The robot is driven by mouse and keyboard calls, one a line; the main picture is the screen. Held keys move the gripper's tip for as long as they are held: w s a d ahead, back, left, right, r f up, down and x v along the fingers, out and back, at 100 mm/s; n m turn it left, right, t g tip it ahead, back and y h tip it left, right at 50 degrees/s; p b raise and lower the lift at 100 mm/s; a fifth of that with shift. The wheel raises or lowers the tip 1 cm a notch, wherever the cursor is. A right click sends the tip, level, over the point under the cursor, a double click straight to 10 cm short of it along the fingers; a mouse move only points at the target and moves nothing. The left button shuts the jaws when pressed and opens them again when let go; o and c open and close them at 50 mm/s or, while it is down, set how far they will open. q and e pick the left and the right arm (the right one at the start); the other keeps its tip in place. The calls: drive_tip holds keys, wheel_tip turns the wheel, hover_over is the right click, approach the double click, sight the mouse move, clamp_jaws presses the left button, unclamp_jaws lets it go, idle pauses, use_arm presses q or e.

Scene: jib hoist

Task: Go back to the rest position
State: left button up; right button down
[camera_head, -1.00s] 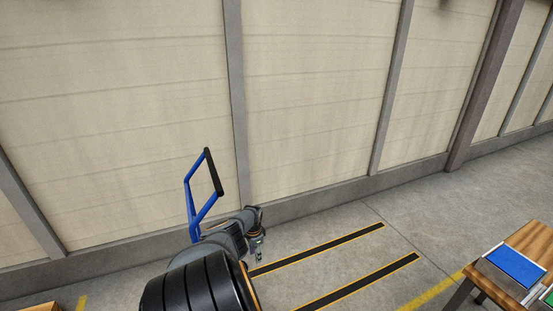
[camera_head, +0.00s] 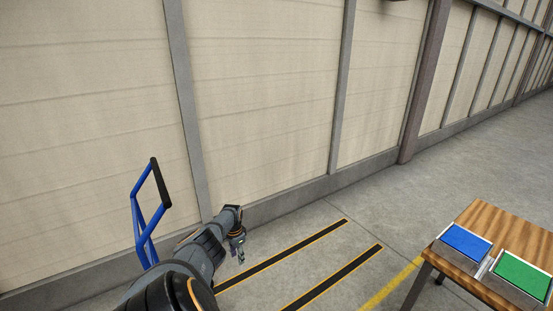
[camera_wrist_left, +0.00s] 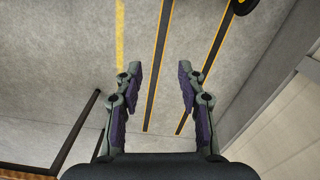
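My left gripper (camera_head: 239,256) hangs at the end of my left arm, low in the middle of the head view, over the grey floor. In the left wrist view the gripper (camera_wrist_left: 159,78) is open, with its two fingers wide apart and only bare floor with stripes between them. It holds nothing. My right gripper is in neither view.
A blue tubular frame with a black grip (camera_head: 160,182) stands left of my left arm. A wooden table (camera_head: 492,220) with a blue panel (camera_head: 466,242) and a green panel (camera_head: 521,274) is at the right. Black floor strips (camera_head: 335,277) lie between; a panelled wall (camera_head: 265,100) runs behind.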

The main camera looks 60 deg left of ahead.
use_arm(q)
drive_tip(key=shift+f, duration=0.1)
drive_tip(key=s+d+f+y, duration=0.1)
drive_tip(key=s+d+f, duration=0.2)
drive_tip(key=d+f, duration=0.3)
drive_tip(key=s+d+f+m+g, duration=0.1)
drive_tip(key=s+d+f, duration=0.3)
drive_tip(key=f, duration=0.4)
drive_tip(key=s+d+f+y, duration=0.1)
drive_tip(key=s+d+f, duration=0.2)
drive_tip(key=d+f, duration=0.3)
drive_tip(key=s+d+f, duration=0.3)
drive_tip(key=s+d, duration=0.1)
drive_tip(key=d, duration=0.4)
drive_tip(key=s+d+f+t, duration=0.1)
drive_tip(key=s+d+f, duration=0.3)
drive_tip(key=d, duration=0.4)
drive_tip(key=s+d+f+m+t+h, duration=0.1)
drive_tip(key=s+d+f, duration=0.2)
drive_tip(key=d, duration=0.5)
drive_tip(key=shift+s+d+f+b, duration=0.15)
drive_tip(key=shift+s+d+b, duration=0.2)
drive_tip(key=shift+s, duration=0.4)
drive_tip(key=shift+a, duration=0.1)
